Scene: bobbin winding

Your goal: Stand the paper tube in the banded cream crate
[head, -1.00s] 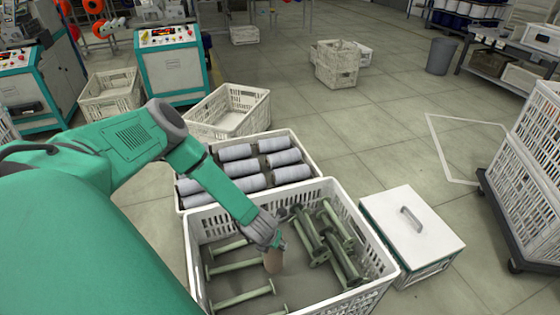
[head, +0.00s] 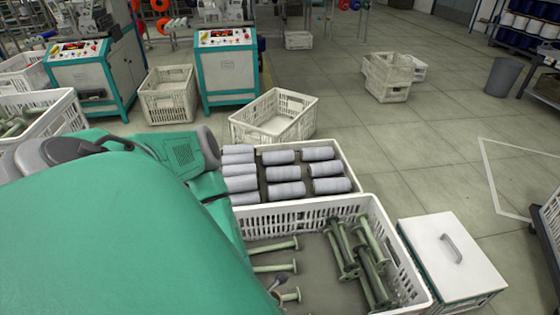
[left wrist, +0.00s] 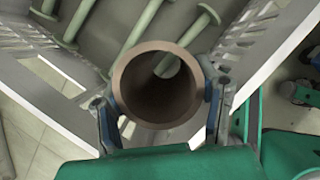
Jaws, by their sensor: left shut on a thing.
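The brown paper tube (left wrist: 157,98) fills the middle of the left wrist view, its round open end towards the camera. My left gripper (left wrist: 162,110) is shut on it, a finger on each side. A green bobbin shows through the bore. Behind the tube is the inside of a cream crate of green bobbins (left wrist: 140,25). In the head view my own arm hides most of the gripper and tube. The cream crate of green bobbins (head: 410,285) stands in front. I cannot tell which crate is the banded one. My right gripper is not in view.
A crate of grey-white spools (head: 352,182) adjoins behind. An empty cream crate (head: 305,118) stands further back; another crate (head: 168,104) is beside a winding machine (head: 228,75). A lidded white box (head: 430,235) stands right. Open floor (head: 400,150) lies beyond.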

